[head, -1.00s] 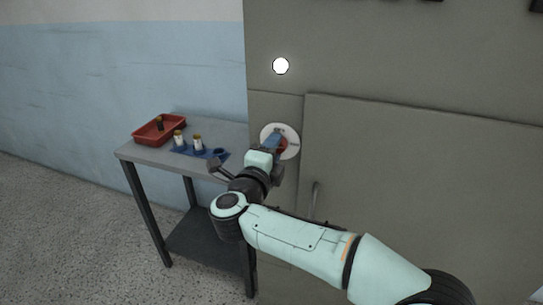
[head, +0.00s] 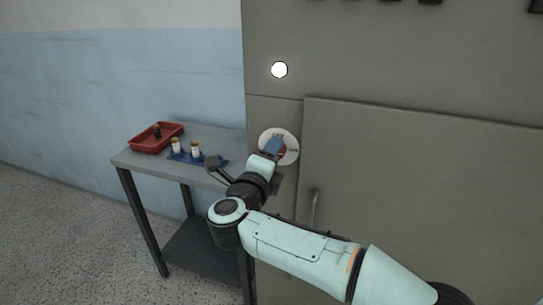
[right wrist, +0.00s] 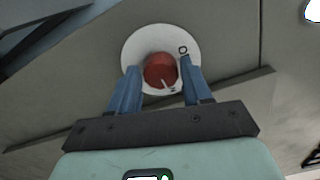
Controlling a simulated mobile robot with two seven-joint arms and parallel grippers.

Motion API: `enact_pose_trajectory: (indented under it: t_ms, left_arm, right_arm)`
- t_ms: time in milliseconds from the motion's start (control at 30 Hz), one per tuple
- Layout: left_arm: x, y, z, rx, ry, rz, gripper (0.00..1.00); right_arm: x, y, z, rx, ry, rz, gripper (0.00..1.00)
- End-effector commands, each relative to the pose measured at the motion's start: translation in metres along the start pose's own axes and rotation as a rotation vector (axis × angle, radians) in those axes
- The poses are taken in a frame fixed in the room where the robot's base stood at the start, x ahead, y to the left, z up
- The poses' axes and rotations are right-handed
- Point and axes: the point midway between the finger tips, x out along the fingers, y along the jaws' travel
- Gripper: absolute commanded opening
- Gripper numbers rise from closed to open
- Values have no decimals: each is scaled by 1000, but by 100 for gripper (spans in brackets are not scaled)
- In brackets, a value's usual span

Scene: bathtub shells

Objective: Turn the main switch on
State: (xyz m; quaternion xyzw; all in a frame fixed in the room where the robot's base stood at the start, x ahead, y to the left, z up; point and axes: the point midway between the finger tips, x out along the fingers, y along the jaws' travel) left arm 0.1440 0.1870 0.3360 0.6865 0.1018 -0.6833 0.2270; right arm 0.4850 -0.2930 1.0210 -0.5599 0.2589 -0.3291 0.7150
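The main switch is a red knob (right wrist: 160,70) on a round white plate (head: 292,148) on the grey cabinet front. In the right wrist view the plate (right wrist: 135,48) carries an O mark at its upper right and a small dark mark at its lower edge. A white line on the knob points down towards that lower mark. My right gripper (head: 273,147) is at the plate. In the right wrist view its blue fingers (right wrist: 162,76) stand apart, one on each side of the knob; I cannot tell whether they touch it. My left gripper is out of view.
A grey cabinet door (head: 420,190) with a vertical handle (head: 314,207) is right of the switch. A white round lamp (head: 279,69) is above. Left stands a table (head: 140,163) with a red tray (head: 150,148) and small bottles (head: 195,149) on a blue mat.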

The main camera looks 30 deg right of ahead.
Motion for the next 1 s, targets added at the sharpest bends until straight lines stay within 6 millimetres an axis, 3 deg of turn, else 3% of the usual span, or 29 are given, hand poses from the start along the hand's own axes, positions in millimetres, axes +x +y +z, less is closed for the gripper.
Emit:
enact_pose_trajectory:
  t_ms: [333, 467, 1000]
  left_arm:
    - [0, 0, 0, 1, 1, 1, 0]
    - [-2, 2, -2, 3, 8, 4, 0]
    - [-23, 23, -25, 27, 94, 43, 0]
  right_arm:
    - [-1, 0, 0, -2, -1, -1, 67]
    - [-10, 0, 1, -1, -3, 0, 67]
    - [-118, -1, 1, -1, -4, 0, 67]
